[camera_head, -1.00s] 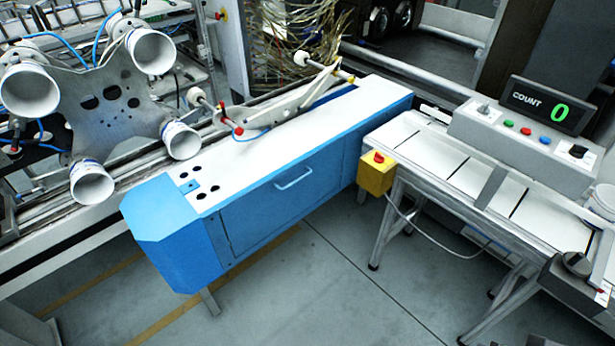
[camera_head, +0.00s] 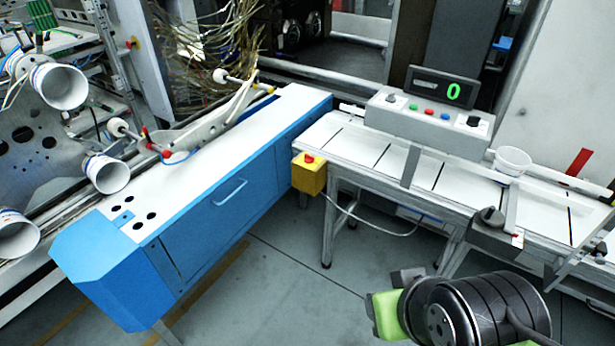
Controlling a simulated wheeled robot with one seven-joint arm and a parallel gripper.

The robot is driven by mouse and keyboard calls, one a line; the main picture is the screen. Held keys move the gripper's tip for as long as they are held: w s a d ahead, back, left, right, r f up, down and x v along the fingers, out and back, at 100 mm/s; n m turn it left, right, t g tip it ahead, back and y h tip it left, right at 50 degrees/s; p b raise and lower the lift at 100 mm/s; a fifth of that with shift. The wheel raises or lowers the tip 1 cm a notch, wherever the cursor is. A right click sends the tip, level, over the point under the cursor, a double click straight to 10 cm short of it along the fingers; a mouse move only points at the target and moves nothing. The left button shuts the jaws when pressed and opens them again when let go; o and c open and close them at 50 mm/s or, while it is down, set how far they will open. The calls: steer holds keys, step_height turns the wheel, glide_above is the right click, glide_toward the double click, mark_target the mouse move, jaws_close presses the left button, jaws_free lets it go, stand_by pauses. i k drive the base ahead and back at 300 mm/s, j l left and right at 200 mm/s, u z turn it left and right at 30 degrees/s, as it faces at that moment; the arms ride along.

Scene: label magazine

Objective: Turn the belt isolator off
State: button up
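A dark rotary knob (camera_head: 489,216) sits on a grey box (camera_head: 492,238) at the front edge of the belt conveyor (camera_head: 432,172). It looks like an isolator handle, but I cannot read a label or its exact setting. My gripper (camera_head: 385,308), with green and grey parts, shows at the lower right, in front of the conveyor and apart from both knobs. Its fingers are partly hidden, so its opening is unclear.
A yellow box with a red button (camera_head: 309,175) is at the conveyor's left end. A blue cabinet (camera_head: 215,215) stands left. The grey floor (camera_head: 285,285) between cabinet and conveyor is open.

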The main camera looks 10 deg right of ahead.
mark_target(309, 159)
steer(key=i+l+u, duration=0.2)
steer(key=i+u, duration=0.2)
steer(key=i+l+u, duration=0.4)
steer(key=i, duration=0.15)
steer(key=i+l+u, duration=0.8)
steer(key=l, duration=0.15)
steer(key=k, duration=0.1)
